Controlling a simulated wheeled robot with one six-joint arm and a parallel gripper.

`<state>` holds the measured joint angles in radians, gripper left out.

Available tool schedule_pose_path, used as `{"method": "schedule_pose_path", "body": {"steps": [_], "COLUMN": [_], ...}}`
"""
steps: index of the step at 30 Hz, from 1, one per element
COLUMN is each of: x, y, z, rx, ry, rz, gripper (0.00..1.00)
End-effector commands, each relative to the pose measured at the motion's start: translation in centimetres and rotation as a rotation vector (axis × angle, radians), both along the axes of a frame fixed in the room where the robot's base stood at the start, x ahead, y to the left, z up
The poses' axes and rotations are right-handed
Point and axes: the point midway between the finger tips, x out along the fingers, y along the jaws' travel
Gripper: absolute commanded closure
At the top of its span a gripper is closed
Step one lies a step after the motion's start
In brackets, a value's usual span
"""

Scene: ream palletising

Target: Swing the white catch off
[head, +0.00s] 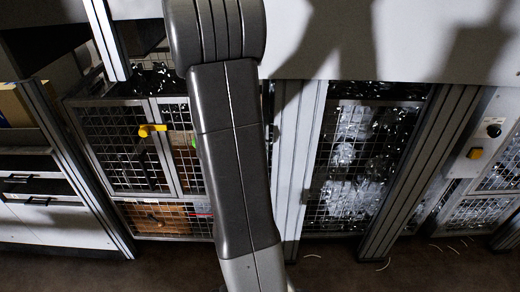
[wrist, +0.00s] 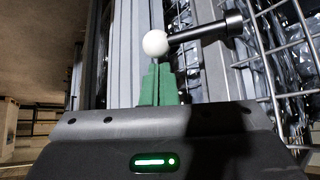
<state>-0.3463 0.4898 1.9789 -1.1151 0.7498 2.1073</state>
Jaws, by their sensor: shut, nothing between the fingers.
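The white catch shows in the wrist view as a white ball (wrist: 155,43) on the end of a dark rod (wrist: 205,33) that runs right towards a wire mesh panel. My gripper (wrist: 159,70) has green fingers, shut together and empty. Their tips appear right below the white ball in the wrist view; I cannot tell whether they touch it. In the head view my dark arm covers the middle, and neither the white catch nor my gripper can be made out there.
A yellow catch (head: 152,130) sits on a mesh door (head: 120,148) at the left. A mesh panel (head: 345,165) with shiny contents stands right of my arm. A control box (head: 488,132) is at the far right. Dark floor (head: 340,265) lies in front.

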Motion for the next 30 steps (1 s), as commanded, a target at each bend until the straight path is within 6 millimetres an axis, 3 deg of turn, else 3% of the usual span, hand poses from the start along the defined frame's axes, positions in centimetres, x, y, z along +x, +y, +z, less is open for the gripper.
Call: {"method": "schedule_pose_path", "body": {"steps": [30], "x": [-2.0], "y": [1.8], "z": [-0.6], "rx": [0.001], "ry": [-0.003], "rz": [-0.258], "gripper": [1.00]}}
